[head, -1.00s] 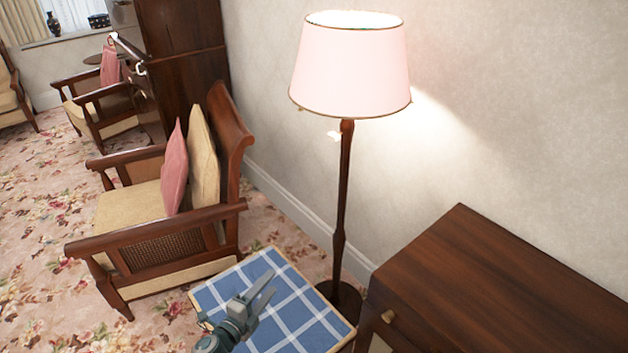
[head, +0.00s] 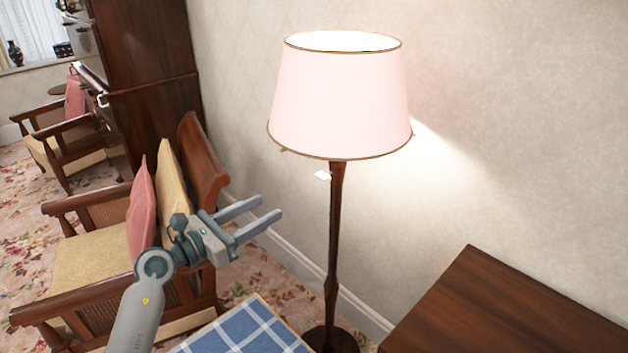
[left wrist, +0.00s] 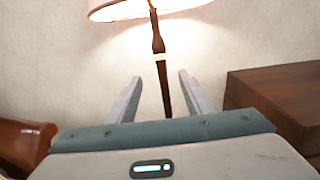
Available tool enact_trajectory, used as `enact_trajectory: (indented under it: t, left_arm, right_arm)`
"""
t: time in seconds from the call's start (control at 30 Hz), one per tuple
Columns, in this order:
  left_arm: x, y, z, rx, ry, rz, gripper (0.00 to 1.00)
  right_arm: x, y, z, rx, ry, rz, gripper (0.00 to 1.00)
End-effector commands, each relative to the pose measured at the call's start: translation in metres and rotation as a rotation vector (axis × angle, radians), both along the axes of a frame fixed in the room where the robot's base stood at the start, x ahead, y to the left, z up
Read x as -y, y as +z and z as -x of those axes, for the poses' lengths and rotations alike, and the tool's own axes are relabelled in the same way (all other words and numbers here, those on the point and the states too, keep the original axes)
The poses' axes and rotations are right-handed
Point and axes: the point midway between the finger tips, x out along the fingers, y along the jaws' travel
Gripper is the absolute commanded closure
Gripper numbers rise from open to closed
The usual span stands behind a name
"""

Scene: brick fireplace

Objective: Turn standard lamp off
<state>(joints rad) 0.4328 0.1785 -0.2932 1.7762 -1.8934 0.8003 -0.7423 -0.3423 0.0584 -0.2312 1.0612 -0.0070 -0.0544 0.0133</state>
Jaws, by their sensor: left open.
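The standard lamp has a pink shade (head: 340,105) with a dark rim and is lit; light falls on the wall behind it. Its dark wooden pole (head: 334,240) stands on a round base (head: 332,340). My left gripper (head: 272,209) is open and empty, left of the pole and below the shade, apart from both. In the left wrist view the lamp pole (left wrist: 157,45) appears between the two open fingers, beyond them. My right gripper is not in view.
A blue checked table top (head: 245,332) is below my left arm. A wooden armchair (head: 95,265) with cushions stands at left, partly behind the arm. A dark wooden cabinet (head: 510,310) is at right. The wall is behind the lamp.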

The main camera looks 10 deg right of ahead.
Motion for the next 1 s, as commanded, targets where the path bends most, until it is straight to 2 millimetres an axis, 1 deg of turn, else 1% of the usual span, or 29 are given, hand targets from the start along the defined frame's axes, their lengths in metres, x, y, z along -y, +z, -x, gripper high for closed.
enact_trajectory:
  t: [0.17, 0.37, 0.57, 0.9, 1.0]
  left_arm:
    - [0.003, 0.0, -0.002, -0.002, 0.0, 0.002, 0.53]
    - [0.016, 0.001, -0.011, -0.002, 0.0, 0.004, 0.53]
    - [0.041, 0.002, -0.028, -0.003, 0.001, 0.006, 0.53]
    - [0.093, 0.002, -0.061, -0.004, 0.0, 0.005, 0.53]
    - [0.107, 0.001, -0.071, -0.004, 0.001, 0.005, 0.53]
  right_arm:
    - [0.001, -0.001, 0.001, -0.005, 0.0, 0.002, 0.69]
    - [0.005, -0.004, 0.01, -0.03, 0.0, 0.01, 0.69]
    - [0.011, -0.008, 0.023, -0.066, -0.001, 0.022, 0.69]
    - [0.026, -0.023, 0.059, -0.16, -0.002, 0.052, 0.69]
    - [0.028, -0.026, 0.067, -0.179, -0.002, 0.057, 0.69]
